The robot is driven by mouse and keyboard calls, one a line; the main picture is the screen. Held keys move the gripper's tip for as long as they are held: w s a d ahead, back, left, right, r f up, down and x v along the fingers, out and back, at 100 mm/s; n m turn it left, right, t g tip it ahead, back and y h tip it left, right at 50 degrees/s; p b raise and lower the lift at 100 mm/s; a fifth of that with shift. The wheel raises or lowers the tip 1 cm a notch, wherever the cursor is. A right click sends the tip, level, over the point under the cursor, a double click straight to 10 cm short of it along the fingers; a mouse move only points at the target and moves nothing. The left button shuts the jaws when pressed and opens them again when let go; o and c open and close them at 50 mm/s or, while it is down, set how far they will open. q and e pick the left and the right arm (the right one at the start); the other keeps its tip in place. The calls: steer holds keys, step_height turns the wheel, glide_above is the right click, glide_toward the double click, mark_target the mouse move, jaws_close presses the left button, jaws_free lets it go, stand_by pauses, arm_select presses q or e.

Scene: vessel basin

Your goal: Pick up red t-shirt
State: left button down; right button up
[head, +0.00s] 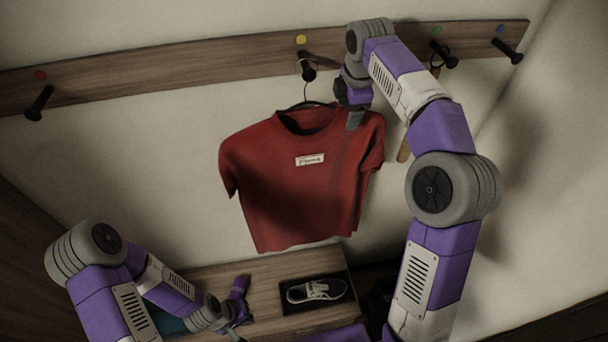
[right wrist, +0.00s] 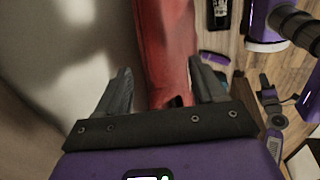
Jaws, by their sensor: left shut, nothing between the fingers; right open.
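The red t-shirt (head: 300,195) hangs by a hanger (head: 307,92) below the yellow-dotted peg (head: 308,70) and has a white name label on its chest. My right gripper (head: 354,118) is at the shirt's right shoulder, by the end of the hanger. In the right wrist view the red cloth (right wrist: 165,45) runs between the two open fingers (right wrist: 160,78); contact with them cannot be told. My left gripper (head: 240,300) is low over the bench, shut and empty, well apart from the shirt.
A wooden rail (head: 180,61) carries several black pegs with coloured dots. Something brown (head: 404,148) hangs behind my right arm, mostly hidden. A shoe (head: 316,290) sits in a dark tray (head: 290,308) on the wooden bench (head: 235,270). The wall left of the shirt is clear.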

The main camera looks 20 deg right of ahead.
steer(key=x, duration=0.3)
steer(key=shift+c, duration=0.3)
